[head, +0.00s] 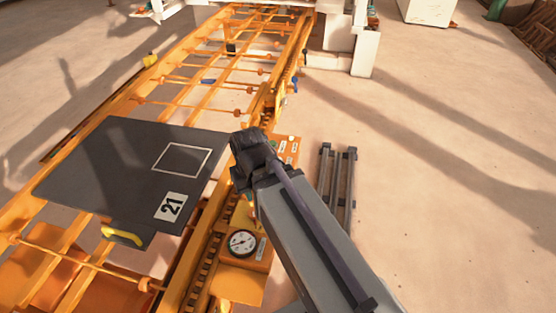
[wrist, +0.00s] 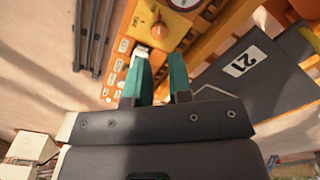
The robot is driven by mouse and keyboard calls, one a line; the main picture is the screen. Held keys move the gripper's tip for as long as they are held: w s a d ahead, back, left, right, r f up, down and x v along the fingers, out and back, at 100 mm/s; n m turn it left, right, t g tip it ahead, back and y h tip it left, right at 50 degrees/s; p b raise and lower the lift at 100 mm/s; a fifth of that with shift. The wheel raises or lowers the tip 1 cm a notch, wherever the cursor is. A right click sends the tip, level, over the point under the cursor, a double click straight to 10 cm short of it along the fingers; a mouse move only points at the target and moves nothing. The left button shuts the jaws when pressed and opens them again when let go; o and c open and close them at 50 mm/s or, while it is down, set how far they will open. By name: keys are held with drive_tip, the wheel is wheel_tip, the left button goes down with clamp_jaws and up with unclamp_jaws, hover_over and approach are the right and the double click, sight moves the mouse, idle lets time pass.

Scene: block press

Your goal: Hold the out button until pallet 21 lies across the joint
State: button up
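Pallet 21 (head: 110,165) is a dark flat plate with a white "21" label and a white square outline. It lies across the orange rails at left in the head view; it also shows at right in the wrist view (wrist: 262,85). I cannot clearly make out the joint beneath it. My gripper (wrist: 160,58) has two teal fingers with a gap between them, nothing held. Its left fingertip is at a pale button (wrist: 142,51) on the orange control panel (wrist: 180,32); I cannot tell if they touch. The button's small label is hard to read. In the head view my arm hides most of the panel.
A round gauge (head: 240,243) sits on the orange box beside the rails. Dark grey rails (head: 338,185) lie on the floor to the right. Open orange roller track (head: 205,75) stretches beyond the pallet.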

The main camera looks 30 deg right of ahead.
clamp_jaws()
idle(1.0)
